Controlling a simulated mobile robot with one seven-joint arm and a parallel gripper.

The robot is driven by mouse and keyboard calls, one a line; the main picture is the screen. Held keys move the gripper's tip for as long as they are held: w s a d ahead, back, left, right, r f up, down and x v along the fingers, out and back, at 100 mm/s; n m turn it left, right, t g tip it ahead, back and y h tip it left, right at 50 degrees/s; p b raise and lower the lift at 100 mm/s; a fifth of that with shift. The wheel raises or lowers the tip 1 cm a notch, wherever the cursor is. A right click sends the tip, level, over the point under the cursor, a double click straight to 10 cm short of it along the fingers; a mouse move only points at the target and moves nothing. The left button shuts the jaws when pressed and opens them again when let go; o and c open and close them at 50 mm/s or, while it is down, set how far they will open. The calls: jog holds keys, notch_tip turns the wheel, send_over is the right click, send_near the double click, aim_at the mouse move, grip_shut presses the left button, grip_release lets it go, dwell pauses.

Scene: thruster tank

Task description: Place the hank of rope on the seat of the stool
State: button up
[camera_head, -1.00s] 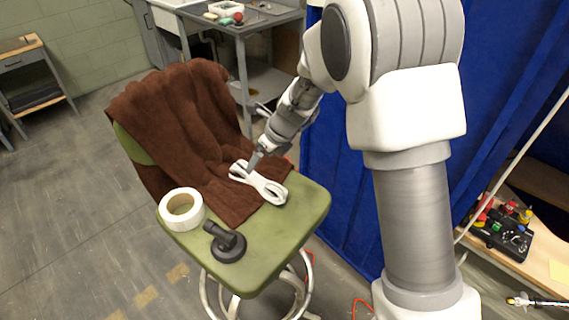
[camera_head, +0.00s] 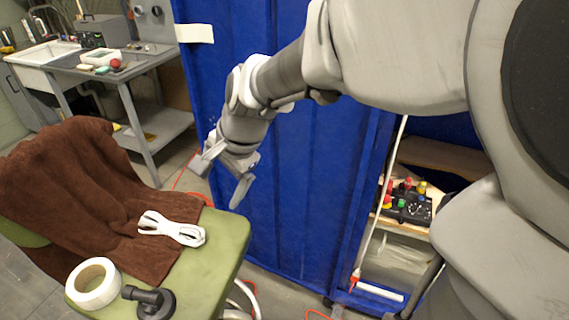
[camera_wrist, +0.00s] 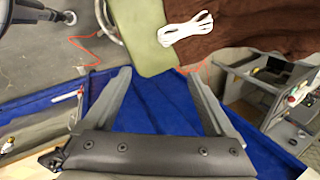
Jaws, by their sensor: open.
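The white hank of rope (camera_head: 172,228) lies on the stool, mostly on the brown towel (camera_head: 90,190) that drapes over the seat, with its right end near the bare green part. The green stool seat (camera_head: 215,262) shows at the lower left of the head view. My gripper (camera_head: 222,188) is open and empty, in the air to the right of and above the rope, apart from it. In the wrist view the rope (camera_wrist: 186,28) lies at the top, beyond the spread fingers (camera_wrist: 160,95).
A roll of white tape (camera_head: 93,283) and a black round-based fitting (camera_head: 150,301) share the seat. A blue curtain or panel (camera_head: 300,190) stands behind my gripper. A grey sink bench (camera_head: 100,65) is at the back left. A shelf holds a black control box (camera_head: 407,206).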

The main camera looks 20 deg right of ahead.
jog(key=s+d+r+n+t+h, duration=0.1)
jog(key=s+d+r+n, duration=0.1)
jog(key=s+d+n, duration=0.3)
jog(key=s+d+r+n+t+h, duration=0.1)
jog(key=s+d+n, duration=0.4)
jog(key=s, duration=0.5)
jog(key=shift+r+n+h, duration=0.6)
jog(key=shift+r, duration=0.35)
jog(key=shift+w, duration=0.1)
notch_tip(320, 180, up, 4)
jog(key=p, duration=0.4)
jog(key=shift+r, duration=0.25)
jog(key=shift+f, duration=0.2)
jog(key=shift+c, duration=0.6)
jog(key=c, duration=0.5)
jog(key=shift+d, duration=0.15)
